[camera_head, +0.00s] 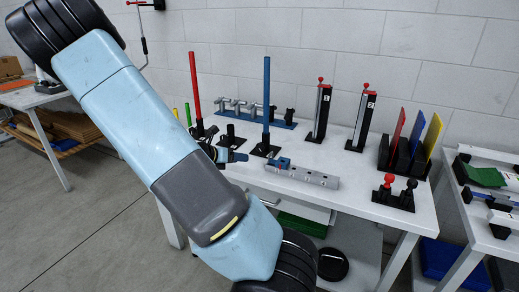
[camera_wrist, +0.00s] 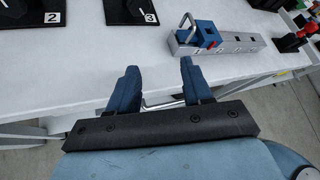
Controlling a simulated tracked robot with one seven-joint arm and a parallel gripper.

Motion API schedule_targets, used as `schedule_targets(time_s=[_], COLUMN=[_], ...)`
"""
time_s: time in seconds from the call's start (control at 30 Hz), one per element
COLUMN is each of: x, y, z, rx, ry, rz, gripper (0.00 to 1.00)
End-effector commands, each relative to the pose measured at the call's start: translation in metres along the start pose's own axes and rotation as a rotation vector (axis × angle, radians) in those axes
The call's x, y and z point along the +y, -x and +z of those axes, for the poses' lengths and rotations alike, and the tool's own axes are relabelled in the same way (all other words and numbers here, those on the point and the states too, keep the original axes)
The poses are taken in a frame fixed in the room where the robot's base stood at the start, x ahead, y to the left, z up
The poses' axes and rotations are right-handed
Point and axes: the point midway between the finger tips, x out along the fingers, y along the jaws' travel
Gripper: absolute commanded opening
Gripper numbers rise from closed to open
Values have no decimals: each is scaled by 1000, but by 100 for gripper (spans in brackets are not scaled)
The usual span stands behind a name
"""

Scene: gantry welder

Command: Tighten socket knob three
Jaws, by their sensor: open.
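In the wrist view, a black socket base marked 3 (camera_wrist: 124,14) lies at the top edge, with a white line on it beside the label. Its upper part is cut off, so the knob is not clearly seen. A like base marked 2 (camera_wrist: 30,18) lies to its left. In the head view, a blue pole (camera_head: 266,95) stands upright on a black base (camera_head: 263,150), which appears to be socket three. My gripper (camera_wrist: 159,80) is open and empty, its dark blue fingers apart near the table's front edge.
A grey rail (camera_head: 315,178) with a blue block (camera_head: 284,163) lies right of the sockets; a bent metal key shows at the block in the wrist view (camera_wrist: 187,27). A red pole (camera_head: 193,85) stands left. Red and black knobs (camera_head: 393,192) stand at the right front.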

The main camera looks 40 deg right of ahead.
Motion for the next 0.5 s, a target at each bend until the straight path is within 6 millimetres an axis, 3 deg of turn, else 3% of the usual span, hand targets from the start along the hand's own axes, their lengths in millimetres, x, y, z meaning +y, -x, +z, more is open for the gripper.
schedule_targets(time_s=[0.2, 0.5], x=[18, 28], y=[-13, -18], z=[12, 22], rx=[-159, -248], ry=[293, 468], rz=[-41, -73], gripper=[50, 50])
